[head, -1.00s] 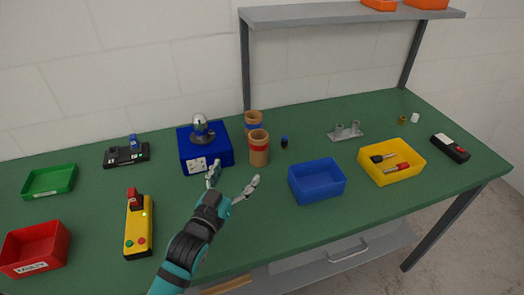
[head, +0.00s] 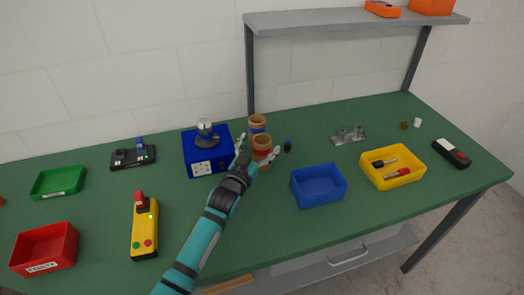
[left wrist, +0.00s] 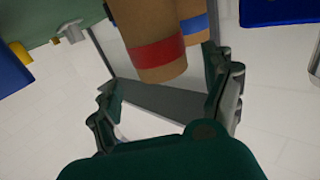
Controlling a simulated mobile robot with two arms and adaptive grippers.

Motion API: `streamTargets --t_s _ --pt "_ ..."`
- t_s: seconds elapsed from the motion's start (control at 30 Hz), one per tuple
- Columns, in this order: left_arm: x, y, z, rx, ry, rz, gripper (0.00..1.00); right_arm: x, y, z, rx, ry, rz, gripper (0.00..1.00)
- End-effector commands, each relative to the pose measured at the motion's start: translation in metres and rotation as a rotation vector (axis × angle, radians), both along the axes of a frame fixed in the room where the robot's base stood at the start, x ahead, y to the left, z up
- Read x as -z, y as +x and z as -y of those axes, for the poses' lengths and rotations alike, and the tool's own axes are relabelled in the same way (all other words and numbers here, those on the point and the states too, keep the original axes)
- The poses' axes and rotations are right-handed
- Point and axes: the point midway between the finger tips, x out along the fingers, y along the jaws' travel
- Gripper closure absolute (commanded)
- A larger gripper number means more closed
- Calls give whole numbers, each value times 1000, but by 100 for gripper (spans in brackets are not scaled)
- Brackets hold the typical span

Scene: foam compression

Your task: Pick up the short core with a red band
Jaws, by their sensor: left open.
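The brown cardboard core with a red band (head: 262,144) stands upright on the green bench, nearer to me. A second core with a blue band (head: 257,124) stands just behind it. My left gripper (head: 257,157) is open at the red-banded core, with a finger on either side of it. In the left wrist view, the red-banded core (left wrist: 155,50) reaches toward the space between the open fingers (left wrist: 165,105). The blue-banded core (left wrist: 194,24) shows behind it there. I cannot tell whether a finger touches the core. My right gripper does not show.
A blue box with a metal dome (head: 206,153) stands left of the cores. A small dark blue piece (head: 288,146) stands close on their right. A blue bin (head: 318,186) and a yellow bin (head: 392,168) lie further right. The bench front near the centre is clear.

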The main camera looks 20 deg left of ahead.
Motion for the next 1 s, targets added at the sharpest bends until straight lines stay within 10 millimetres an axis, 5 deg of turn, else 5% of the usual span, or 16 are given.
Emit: streamTargets --t_s 0.23,0.53,1.0 --pt "-1 31 0 0 0 1 16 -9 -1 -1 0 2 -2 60" --pt "0 33 0 0 0 0 18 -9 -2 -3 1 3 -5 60" --pt "0 33 0 0 0 0 79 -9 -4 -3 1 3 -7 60"
